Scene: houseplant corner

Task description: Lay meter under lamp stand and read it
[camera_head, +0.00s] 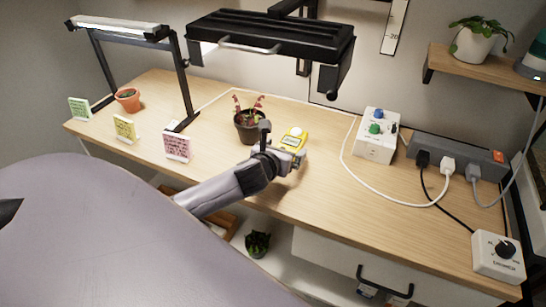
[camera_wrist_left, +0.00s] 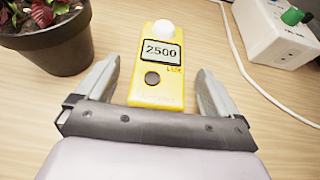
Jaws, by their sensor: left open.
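The yellow meter (camera_head: 294,138) lies face up on the wooden tabletop, just right of a dark pot with a reddish plant. In the left wrist view, the meter (camera_wrist_left: 148,92) has a white dome at its far end, and its display reads 2500 with LUX below. My left gripper (camera_head: 287,158) is open, with one finger on each side of the meter's near end; I cannot tell whether they touch it. The lamp stand (camera_head: 186,85) is a dark frame at the left, holding a white lamp (camera_head: 118,29). The meter is well right of that frame. My right gripper is not in view.
A black lamp (camera_head: 272,38) hangs above the plant pot (camera_head: 248,128). Colored cards, including a pink one (camera_head: 177,147), and a terracotta pot (camera_head: 127,101) stand at left. A white control box (camera_head: 376,137), cables and a power strip (camera_head: 455,155) occupy the right.

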